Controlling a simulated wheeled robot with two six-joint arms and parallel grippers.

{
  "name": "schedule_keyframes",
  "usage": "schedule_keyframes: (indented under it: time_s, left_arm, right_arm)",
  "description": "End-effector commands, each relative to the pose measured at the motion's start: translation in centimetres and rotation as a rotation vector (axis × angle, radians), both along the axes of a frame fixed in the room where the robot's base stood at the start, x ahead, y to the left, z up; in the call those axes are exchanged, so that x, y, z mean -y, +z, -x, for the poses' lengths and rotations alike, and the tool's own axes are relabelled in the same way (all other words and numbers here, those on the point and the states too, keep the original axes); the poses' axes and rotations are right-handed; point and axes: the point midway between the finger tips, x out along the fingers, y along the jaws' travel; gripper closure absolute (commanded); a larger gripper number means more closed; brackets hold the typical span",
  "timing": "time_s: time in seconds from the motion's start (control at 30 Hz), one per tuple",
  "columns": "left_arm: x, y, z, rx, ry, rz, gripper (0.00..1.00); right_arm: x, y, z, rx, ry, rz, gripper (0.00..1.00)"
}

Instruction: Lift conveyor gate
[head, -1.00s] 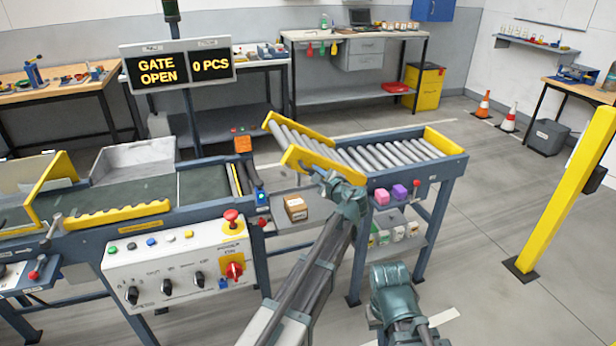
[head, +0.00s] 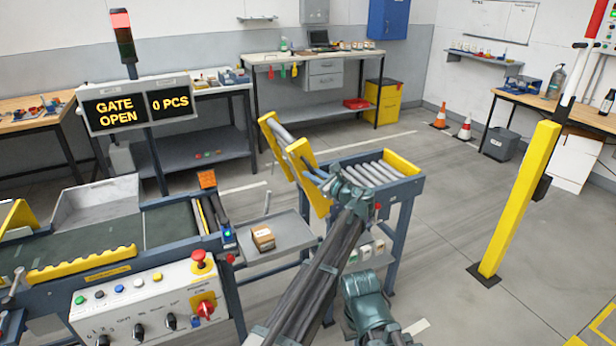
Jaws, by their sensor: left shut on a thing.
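The conveyor gate (head: 308,172) is a short roller section with yellow side rails, tilted up steeply from its hinge side, its free end high and to the left. My left gripper (head: 324,181) is shut on the gate at its near yellow rail; the wrist partly hides the grip. The fixed roller conveyor (head: 402,188) stands right of the gate, and the belt conveyor (head: 172,224) lies to the left, with a gap between. The display (head: 137,104) reads GATE OPEN, 0 PCS. A teal joint of my other arm shows at the bottom; its fingers do not show.
A small carton (head: 263,238) sits on a grey tray (head: 285,228) below the gap. The control panel (head: 150,300) with a red knob is at lower left. A yellow post (head: 520,200) stands at right. The floor between post and conveyor is clear.

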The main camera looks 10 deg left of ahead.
Motion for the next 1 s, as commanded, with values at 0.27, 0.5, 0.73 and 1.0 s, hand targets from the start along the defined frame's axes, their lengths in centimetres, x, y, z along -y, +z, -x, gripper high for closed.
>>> schedule_keyframes:
  time_s: [0.27, 0.5, 0.73, 1.0]
  left_arm:
    - [0.30, -0.02, -0.06, -0.011, -0.002, -0.007, 1.00]
    - [0.30, -0.03, -0.04, -0.010, -0.002, -0.005, 0.81]
    - [0.21, 0.03, -0.06, -0.009, 0.000, -0.008, 0.53]
    - [0.10, 0.07, -0.03, -0.008, 0.001, -0.009, 0.53]
  right_arm:
    - [-0.01, 0.05, 0.00, 0.000, 0.000, 0.000, 1.00]
    - [-0.01, 0.05, 0.00, 0.000, 0.000, 0.000, 1.00]
    - [-0.01, 0.06, 0.00, 0.000, 0.000, 0.000, 1.00]
    - [0.00, 0.08, -0.01, 0.000, 0.000, 0.000, 1.00]
